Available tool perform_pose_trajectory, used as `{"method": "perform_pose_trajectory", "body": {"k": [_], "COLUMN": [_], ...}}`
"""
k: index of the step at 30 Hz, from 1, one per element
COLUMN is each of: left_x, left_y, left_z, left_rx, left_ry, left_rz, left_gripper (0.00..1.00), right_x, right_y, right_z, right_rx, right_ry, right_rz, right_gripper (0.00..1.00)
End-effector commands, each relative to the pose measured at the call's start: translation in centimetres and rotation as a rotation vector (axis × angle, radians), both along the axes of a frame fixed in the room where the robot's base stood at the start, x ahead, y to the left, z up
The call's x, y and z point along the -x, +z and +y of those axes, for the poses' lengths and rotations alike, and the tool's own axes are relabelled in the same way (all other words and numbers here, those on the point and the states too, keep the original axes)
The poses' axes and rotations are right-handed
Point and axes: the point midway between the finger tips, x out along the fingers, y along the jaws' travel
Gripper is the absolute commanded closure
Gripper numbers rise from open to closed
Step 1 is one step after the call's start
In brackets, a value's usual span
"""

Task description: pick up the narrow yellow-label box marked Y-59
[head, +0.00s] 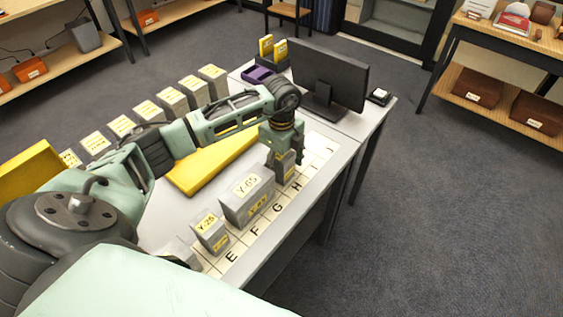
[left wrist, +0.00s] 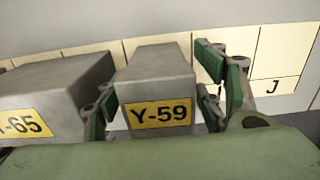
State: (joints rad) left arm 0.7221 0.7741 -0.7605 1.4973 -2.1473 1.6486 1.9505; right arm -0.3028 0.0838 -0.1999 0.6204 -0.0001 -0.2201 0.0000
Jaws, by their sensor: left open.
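The narrow grey box Y-59 (left wrist: 154,76) stands upright in the middle of the left wrist view, its yellow label facing the camera. My left gripper (left wrist: 163,97) is open, with one green finger on each side of the box. The left finger is close to the box; I cannot tell whether either finger touches it. In the head view the left gripper (head: 283,165) points down over the front row, and the box (head: 289,163) shows partly between its fingers. My right gripper is not in view.
The wider box Y-65 (head: 247,198) stands just left of Y-59, close to the left finger. Box Y-25 (head: 210,232) is further left. A monitor (head: 333,75) stands behind.

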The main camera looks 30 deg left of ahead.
Motion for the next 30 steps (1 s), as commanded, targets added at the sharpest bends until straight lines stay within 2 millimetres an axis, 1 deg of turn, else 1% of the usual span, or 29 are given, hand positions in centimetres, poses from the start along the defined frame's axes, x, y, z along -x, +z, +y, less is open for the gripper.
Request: {"method": "perform_pose_trajectory", "body": {"k": [3, 9, 27, 28, 30], "left_x": [0.03, 0.01, 0.00, 0.00, -0.04], "left_y": [-0.70, -0.74, -0.67, -0.67, -0.61], "left_z": [-0.01, 0.01, 0.02, 0.01, 0.02], "left_rx": [0.000, -0.001, 0.000, 0.000, 0.000], "left_ry": [-0.001, -0.001, -0.001, -0.001, -0.001], "left_rz": [0.000, 0.000, -0.001, -0.001, -0.002], "left_gripper": [0.37, 0.37, 0.89, 0.92, 0.93], "right_x": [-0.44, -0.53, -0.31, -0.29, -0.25], "right_y": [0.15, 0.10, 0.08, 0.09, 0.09], "right_z": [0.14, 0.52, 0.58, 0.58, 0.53], "right_rx": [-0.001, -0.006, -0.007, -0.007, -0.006], "right_ry": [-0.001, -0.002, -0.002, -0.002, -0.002], "right_rz": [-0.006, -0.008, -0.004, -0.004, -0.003], "right_gripper": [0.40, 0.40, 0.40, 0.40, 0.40]}}
